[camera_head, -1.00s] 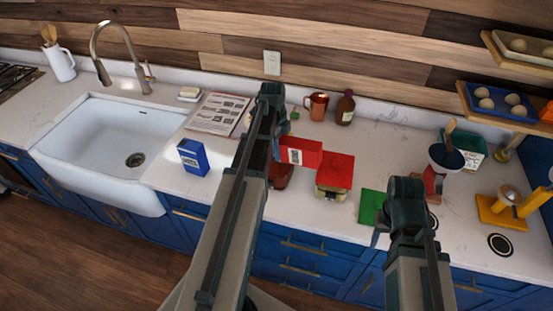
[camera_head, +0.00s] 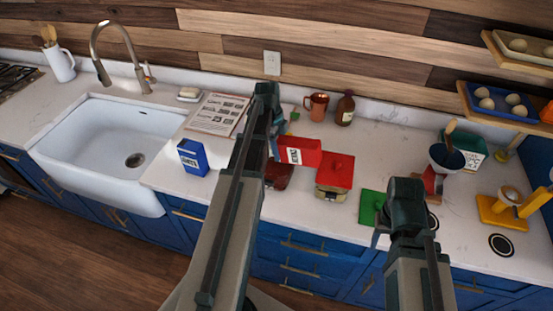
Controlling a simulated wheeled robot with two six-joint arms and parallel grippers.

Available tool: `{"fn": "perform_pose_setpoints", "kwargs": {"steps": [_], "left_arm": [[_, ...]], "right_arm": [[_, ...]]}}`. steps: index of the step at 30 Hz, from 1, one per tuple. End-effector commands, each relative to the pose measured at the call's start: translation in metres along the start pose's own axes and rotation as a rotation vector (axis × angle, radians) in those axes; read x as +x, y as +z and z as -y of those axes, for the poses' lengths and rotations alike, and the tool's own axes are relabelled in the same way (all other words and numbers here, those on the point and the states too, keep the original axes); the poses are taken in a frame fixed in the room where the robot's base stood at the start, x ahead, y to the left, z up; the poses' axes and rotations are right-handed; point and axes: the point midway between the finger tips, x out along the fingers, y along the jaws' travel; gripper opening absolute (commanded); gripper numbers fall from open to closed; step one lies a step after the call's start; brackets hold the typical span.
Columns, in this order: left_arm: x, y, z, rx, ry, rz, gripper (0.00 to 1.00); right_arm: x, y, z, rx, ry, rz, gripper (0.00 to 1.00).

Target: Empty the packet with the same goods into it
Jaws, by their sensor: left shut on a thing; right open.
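My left gripper (camera_head: 274,146) is shut on a red packet (camera_head: 304,152) with a white label. The packet lies on its side in the air, close above a dark red container (camera_head: 279,177) that it and my arm partly hide. A canister with a red lid (camera_head: 335,171) and pale lower part stands just right of it. A blue packet (camera_head: 193,157) with white lettering stands upright on the counter, left of my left arm. My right gripper (camera_head: 382,228) is open near the counter's front edge, beside a flat green piece (camera_head: 371,207). The contents of the containers are not visible.
A red-brown mug (camera_head: 316,105) and a brown bottle (camera_head: 345,108) stand at the back. The sink (camera_head: 110,140) is left, beside a printed sheet (camera_head: 217,113). A red scale-like stand with a dark bowl (camera_head: 446,158) and a yellow device (camera_head: 500,209) stand right.

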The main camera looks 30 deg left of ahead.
Motion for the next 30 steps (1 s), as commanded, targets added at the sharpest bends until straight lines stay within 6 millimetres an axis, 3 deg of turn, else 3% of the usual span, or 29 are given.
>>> {"fn": "perform_pose_setpoints", "kwargs": {"steps": [30], "left_arm": [[-0.0001, 0.0028, 0.0000, -0.001, 0.000, -0.067, 0.00]], "right_arm": [[0.0036, -0.0002, 0.0003, -0.001, 0.000, 0.000, 0.50]]}}
